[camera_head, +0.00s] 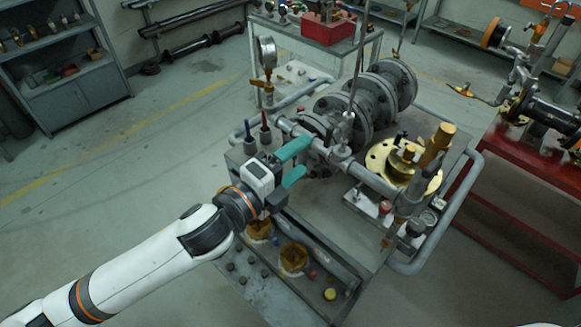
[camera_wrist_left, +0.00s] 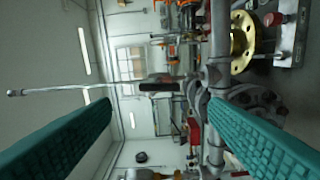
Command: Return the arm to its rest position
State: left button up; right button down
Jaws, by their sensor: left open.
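My left arm (camera_head: 150,262), white with orange rings, reaches in from the lower left over the workbench cart. My left gripper (camera_head: 306,157) has teal fingers that stand apart, with nothing seen between them. It is close to the grey pipework (camera_head: 325,152) at the near side of the gate valve (camera_head: 350,112); I cannot tell if it touches. In the left wrist view the two ribbed fingers (camera_wrist_left: 160,103) are spread wide, with the pipe (camera_wrist_left: 216,80) running behind the right one. My right gripper does not show.
A brass flange (camera_head: 408,168) sits on the cart at right, and a pressure gauge (camera_head: 266,52) stands at left. Grey rails edge the cart. A red bench (camera_head: 530,225) stands right, and a shelf (camera_head: 68,75) upper left. The floor at left (camera_head: 100,185) is clear.

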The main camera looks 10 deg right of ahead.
pick_arm(q)
jog(key=shift+s+a, duration=0.45)
jog(key=shift+a, duration=0.05)
